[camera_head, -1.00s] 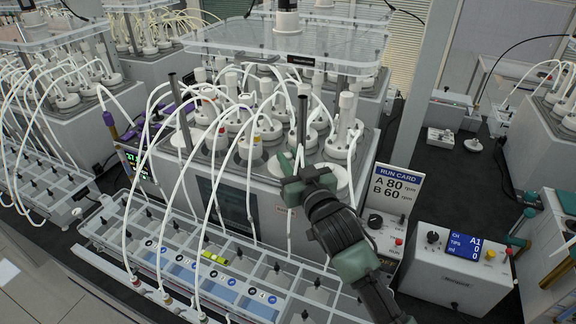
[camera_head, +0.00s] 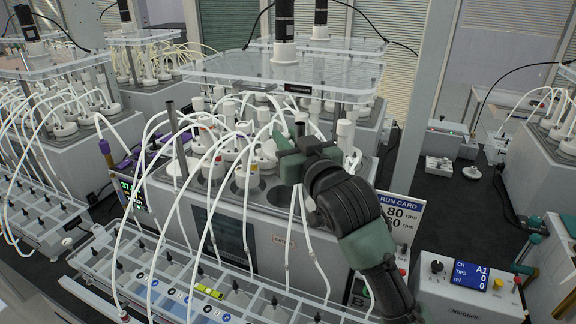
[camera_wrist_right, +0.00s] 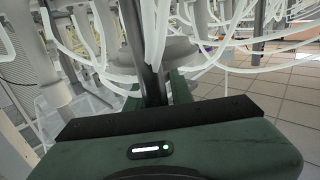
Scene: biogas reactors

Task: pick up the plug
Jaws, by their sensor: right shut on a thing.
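My right gripper (camera_head: 282,156) is at the front row of white-stoppered vessels on the middle reactor. It is shut on what looks like the plug. In the right wrist view a pale grey flange (camera_wrist_right: 180,50) shows just beyond the dark green fingers (camera_wrist_right: 156,90), and I take it for the plug. My left gripper is not in view.
White looping tubes (camera_head: 222,200) run from the vessels to the clear rack (camera_head: 236,300) in front. A clear plate (camera_head: 285,68) hangs above. A run card (camera_head: 402,208) and a control box with a blue screen (camera_head: 470,275) stand to the right.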

